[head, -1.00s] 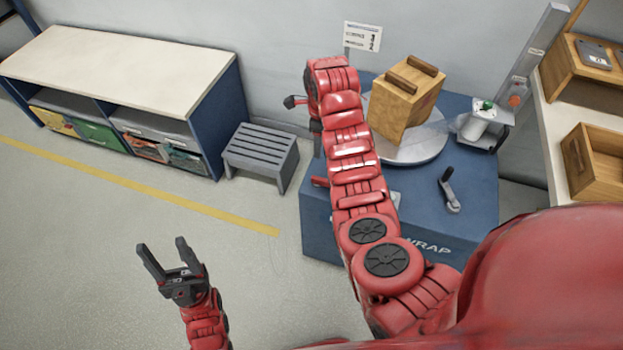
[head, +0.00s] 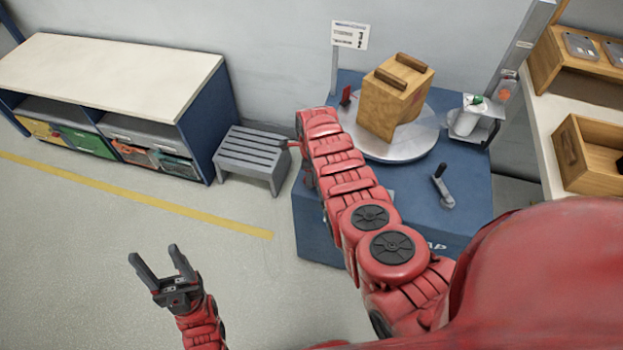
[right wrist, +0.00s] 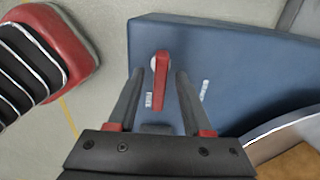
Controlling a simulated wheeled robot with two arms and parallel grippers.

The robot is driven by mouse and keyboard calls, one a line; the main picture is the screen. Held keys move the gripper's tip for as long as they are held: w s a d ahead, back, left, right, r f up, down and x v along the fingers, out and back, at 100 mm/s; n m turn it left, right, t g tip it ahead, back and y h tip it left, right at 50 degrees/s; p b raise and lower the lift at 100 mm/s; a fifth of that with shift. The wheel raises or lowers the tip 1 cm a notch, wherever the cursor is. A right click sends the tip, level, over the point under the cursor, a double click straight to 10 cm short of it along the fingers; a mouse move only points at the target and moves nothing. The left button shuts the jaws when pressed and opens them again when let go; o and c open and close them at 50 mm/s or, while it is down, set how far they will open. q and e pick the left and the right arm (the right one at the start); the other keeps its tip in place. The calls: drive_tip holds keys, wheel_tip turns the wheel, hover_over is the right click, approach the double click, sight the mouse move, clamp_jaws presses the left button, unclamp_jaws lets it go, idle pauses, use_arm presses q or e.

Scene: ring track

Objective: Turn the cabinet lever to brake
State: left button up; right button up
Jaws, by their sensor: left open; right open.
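A red lever (right wrist: 160,82) with a pale round pivot is on the blue cabinet (right wrist: 230,65) in the right wrist view. Its bar points down the picture, beside one small white label; another label lies to its right. They are too small to read surely. My right gripper (right wrist: 158,85) is open, one finger on each side of the lever; contact cannot be told. In the head view the forearm largely hides this gripper. A small red upright piece (head: 346,95) shows on the cabinet (head: 470,185) top; whether it is this lever is unclear. My left gripper (head: 152,258) is open and empty above the floor.
A wooden box (head: 390,105) sits on the round turntable (head: 425,135). A grey crank handle (head: 443,187) and a white cup (head: 466,120) are to its right. A grey slatted stool (head: 252,155) stands left of the cabinet. The floor at lower left is clear.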

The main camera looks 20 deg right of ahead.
drive_tip(key=shift+f, duration=0.3)
drive_tip(key=shift+c, duration=0.2)
clamp_jaws()
